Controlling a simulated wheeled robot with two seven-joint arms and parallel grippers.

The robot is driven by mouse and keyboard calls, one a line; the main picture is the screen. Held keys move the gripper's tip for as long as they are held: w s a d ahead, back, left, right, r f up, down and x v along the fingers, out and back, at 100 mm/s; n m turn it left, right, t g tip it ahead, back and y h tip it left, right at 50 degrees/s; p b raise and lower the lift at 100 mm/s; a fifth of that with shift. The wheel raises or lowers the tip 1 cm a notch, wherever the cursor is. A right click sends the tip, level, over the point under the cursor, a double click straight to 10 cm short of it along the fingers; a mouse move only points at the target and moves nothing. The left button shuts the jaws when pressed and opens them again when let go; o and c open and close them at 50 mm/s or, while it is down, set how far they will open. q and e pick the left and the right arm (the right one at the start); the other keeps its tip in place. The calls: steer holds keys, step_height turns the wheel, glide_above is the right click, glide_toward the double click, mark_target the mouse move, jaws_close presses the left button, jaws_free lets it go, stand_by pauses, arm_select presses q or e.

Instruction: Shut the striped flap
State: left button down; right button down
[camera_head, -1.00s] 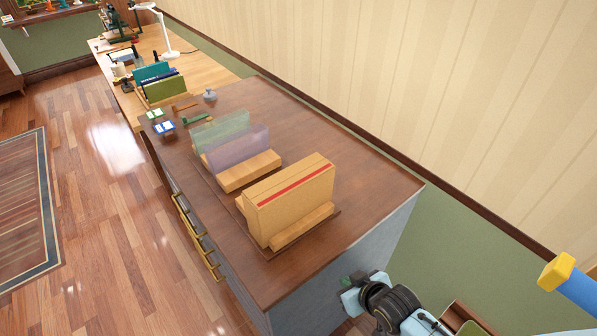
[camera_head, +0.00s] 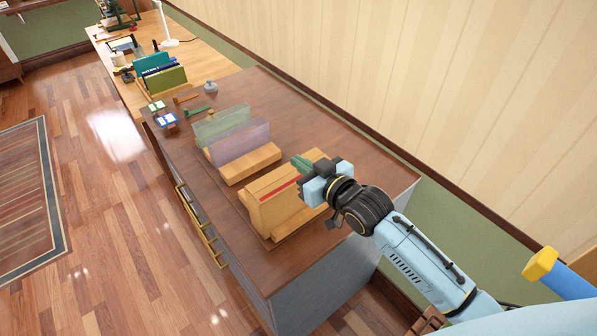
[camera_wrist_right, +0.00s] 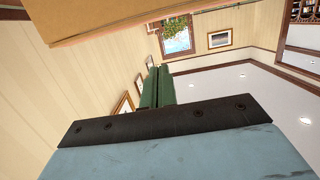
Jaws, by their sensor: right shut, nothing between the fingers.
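A tan box-like piece (camera_head: 268,209) stands on the dark wooden cabinet top, with a red stripe (camera_head: 280,190) along its upper face. I take this striped part for the flap; its hinge and angle cannot be made out. My right gripper (camera_head: 302,164) is shut and empty, its green fingers at the far right end of the striped top, partly hiding it. Contact cannot be told. In the right wrist view the green fingers (camera_wrist_right: 156,88) are together, and a tan surface (camera_wrist_right: 110,15) fills the upper left. My left gripper is not in view.
Behind the box stand a translucent purple panel (camera_head: 240,142) and a green one (camera_head: 220,122), with a tan block (camera_head: 250,165) beside them. Small cards (camera_head: 167,120) and a green-handled tool (camera_head: 197,113) lie farther back. The cabinet top (camera_head: 345,150) is clear toward the wall.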

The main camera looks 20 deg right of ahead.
mark_target(298, 177)
steer(key=f, duration=0.1)
steer(key=w+f, duration=0.1)
steer(key=f, duration=0.1)
steer(key=shift+a+f, duration=0.1)
steer(key=shift+a, duration=0.1)
steer(key=shift+f, duration=0.5)
steer(key=shift+f, duration=0.45)
